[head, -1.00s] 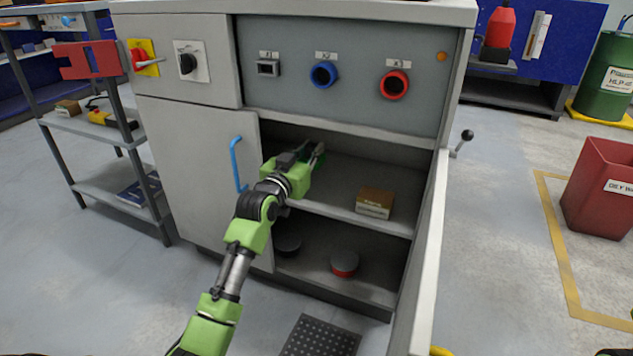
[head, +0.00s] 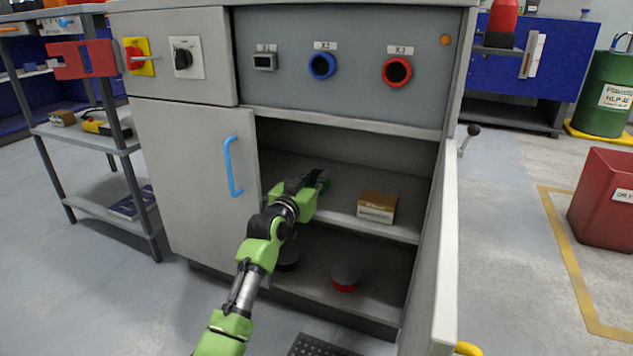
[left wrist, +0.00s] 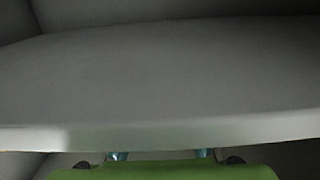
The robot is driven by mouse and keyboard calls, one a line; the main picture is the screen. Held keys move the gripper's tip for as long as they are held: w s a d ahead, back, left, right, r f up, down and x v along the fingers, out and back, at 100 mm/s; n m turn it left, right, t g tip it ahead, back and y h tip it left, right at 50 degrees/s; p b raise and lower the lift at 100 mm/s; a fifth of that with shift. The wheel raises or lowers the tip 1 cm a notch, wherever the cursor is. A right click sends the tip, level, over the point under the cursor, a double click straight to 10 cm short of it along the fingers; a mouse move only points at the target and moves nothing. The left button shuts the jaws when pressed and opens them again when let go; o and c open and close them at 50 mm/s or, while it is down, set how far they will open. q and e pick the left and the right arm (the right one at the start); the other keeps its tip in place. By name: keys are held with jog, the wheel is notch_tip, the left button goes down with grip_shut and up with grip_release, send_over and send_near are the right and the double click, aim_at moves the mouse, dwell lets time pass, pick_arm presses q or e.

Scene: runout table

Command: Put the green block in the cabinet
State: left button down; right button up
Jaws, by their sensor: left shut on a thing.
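The cabinet (head: 190,175) stands ahead with its right bay open, showing a middle shelf and a lower floor. My left gripper (head: 321,183) reaches into this bay just above the middle shelf, left of a small box. It is shut on the green block (head: 324,187), of which only a small dark green part shows at the fingertips. In the left wrist view the pale shelf edge (left wrist: 160,138) crosses just beyond the gripper's fingertips (left wrist: 160,155). Whether the block touches the shelf cannot be told. My right gripper is not in view.
A brown box (head: 377,206) stands on the middle shelf. A red-sided round tin (head: 346,277) and a dark round thing (head: 287,258) are on the cabinet floor. The open right door (head: 440,250) juts forward. The shelf between gripper and box is clear.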

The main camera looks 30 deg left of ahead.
pick_arm(q)
jog(key=shift+r, duration=0.1)
jog(key=c, duration=1.9)
grip_release()
jog(key=shift+f, duration=0.2)
